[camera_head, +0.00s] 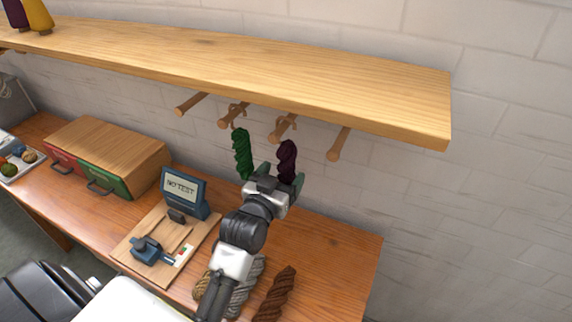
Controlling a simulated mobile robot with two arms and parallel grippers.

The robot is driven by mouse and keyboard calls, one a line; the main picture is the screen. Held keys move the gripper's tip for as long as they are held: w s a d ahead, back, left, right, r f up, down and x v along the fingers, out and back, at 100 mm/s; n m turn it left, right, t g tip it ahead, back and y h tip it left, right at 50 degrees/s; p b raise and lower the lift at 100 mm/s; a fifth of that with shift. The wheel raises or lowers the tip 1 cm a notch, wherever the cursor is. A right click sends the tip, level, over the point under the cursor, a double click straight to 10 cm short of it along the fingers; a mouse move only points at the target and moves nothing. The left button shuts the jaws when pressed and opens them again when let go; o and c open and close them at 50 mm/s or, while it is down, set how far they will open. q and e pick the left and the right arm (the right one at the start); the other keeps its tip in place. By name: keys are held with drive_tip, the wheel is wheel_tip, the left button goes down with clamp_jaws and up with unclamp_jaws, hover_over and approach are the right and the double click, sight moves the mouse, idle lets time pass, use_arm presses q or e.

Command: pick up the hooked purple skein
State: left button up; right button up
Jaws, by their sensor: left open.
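The purple skein (287,160) hangs from a wooden peg (284,126) under the shelf. My left gripper (275,178) is open at the lower part of the purple skein. One green-tinted finger shows to the right of the skein, and the other finger is close to the green skein. I cannot tell whether the fingers touch the purple skein. A green skein (242,152) hangs from the peg just to the left. My right gripper is not in view.
A wooden shelf (240,66) runs above the pegs, with bare pegs at left and right. Below on the table (330,250) are a device with a screen (184,190), a drawer box (108,155), and brown (275,294) and grey skeins. The table's right end is clear.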

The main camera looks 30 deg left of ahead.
sight(288, 166)
use_arm(q)
drive_tip(key=w+p, duration=0.1)
drive_tip(key=w, duration=0.2)
drive_tip(key=shift+w+r, duration=0.15)
drive_tip(key=shift+w, duration=0.05)
drive_tip(key=shift+w+a, duration=0.1)
drive_tip(key=shift+w, duration=0.1)
drive_tip(key=c, duration=1)
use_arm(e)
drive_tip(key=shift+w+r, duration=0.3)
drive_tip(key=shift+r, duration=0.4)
